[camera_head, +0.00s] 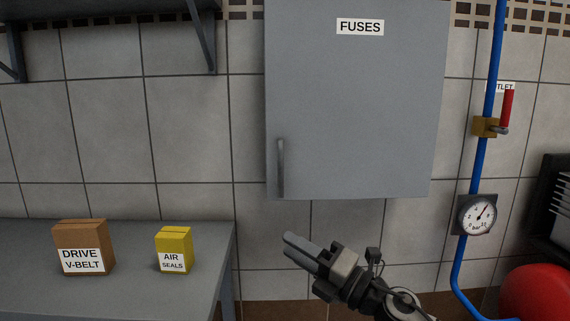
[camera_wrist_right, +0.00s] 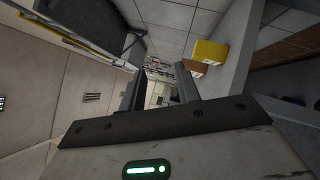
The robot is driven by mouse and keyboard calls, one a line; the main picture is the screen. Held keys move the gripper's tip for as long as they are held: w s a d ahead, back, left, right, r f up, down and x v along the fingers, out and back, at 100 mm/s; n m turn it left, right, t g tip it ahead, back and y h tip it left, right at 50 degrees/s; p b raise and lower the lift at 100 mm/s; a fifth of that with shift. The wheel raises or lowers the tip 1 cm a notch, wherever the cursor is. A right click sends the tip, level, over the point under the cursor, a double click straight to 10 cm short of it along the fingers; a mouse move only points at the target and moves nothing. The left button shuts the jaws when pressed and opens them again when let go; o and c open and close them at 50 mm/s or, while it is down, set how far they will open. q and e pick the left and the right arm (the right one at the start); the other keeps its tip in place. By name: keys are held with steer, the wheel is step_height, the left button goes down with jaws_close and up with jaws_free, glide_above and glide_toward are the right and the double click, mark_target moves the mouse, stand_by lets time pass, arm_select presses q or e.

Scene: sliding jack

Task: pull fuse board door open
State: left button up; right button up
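The grey fuse board (camera_head: 360,110) with the label "FUSES" hangs on the tiled wall in the head view. Its door looks shut. A vertical grey bar handle (camera_head: 280,168) sits at the door's lower left. My right gripper (camera_head: 288,246) is below the board, beneath the handle, with its fingers pointing up and left. It touches neither the handle nor the door. The right wrist view shows its two fingers (camera_wrist_right: 158,88) apart with nothing between them, so it is open. My left gripper is in neither view.
A grey table (camera_head: 200,290) at the left holds a brown box (camera_head: 82,245) and a yellow box (camera_head: 173,250). A blue pipe (camera_head: 483,160) with a red-handled valve (camera_head: 508,108) and a gauge (camera_head: 477,214) runs right of the board. A shelf (camera_head: 110,10) hangs upper left.

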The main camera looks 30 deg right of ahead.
steer(key=w+d+r+n+g, duration=0.2)
steer(key=d+r+n, duration=0.3)
steer(key=r+n, duration=0.35)
steer(key=n+h, duration=0.4)
glide_toward(283, 155)
steer(key=shift+m, duration=0.35)
steer(key=p+x, duration=0.4)
steer(key=x, duration=0.5)
steer(key=shift+w+r, duration=0.1)
steer(key=shift+w, duration=0.15)
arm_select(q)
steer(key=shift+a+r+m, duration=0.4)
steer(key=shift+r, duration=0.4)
arm_select(e)
steer(key=shift+w+a, duration=0.2)
steer(key=shift+w, duration=0.45)
jaws_close()
